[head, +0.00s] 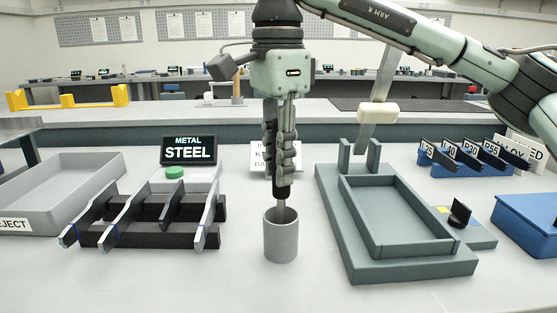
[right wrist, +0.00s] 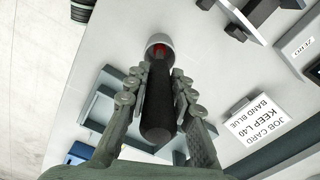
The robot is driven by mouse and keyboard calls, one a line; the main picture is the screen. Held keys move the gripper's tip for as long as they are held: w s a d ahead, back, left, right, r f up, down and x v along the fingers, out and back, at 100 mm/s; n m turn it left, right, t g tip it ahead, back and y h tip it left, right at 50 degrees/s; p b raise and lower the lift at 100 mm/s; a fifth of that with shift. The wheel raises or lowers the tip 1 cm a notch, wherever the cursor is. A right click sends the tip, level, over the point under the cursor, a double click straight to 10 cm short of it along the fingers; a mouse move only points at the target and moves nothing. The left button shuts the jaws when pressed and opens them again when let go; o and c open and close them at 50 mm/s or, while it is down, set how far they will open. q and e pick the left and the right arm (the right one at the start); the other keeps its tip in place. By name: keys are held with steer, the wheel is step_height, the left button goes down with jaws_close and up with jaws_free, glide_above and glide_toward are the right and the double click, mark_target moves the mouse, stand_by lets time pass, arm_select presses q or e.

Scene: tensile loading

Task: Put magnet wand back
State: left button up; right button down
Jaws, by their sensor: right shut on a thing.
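The magnet wand (head: 283,194) has a dark handle and a thin metal shaft. My right gripper (head: 282,165) is shut on its handle and holds it upright, pointing down. The wand's lower end is at the mouth of a grey cylindrical cup (head: 281,240) on the table; the cup's front wall hides the tip. In the right wrist view the dark handle (right wrist: 158,105) lies between the two fingers, and the cup (right wrist: 159,42) shows beyond it with something red at its mouth. My left gripper is not in view.
Left of the cup is a dark rack (head: 150,235) with light bars, near a STEEL sign (head: 188,150) and a grey reject tray (head: 70,190). Right of it are a grey-green tray fixture (head: 360,265) and a blue box (head: 530,215). A job card (head: 262,160) stands behind the gripper.

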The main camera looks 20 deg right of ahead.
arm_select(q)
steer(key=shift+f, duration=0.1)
arm_select(e)
steer(key=shift+f, duration=0.1)
steer(key=c, duration=1.7)
jaws_free()
steer(key=o, duration=0.4)
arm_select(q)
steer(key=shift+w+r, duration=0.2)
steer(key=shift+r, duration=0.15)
arm_select(e)
steer(key=shift+r, duration=0.5)
step_height(320, 180, up, 4)
steer(key=shift+f, duration=0.25)
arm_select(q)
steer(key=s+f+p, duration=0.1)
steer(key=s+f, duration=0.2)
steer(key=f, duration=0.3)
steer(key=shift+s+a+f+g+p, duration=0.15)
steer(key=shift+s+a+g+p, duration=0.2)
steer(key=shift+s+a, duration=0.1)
arm_select(e)
step_height(320, 180, up, 8)
glide_above(278, 196)
steer(key=w, duration=0.1)
steer(key=shift+d+f, duration=0.1)
steer(key=shift+d, duration=0.05)
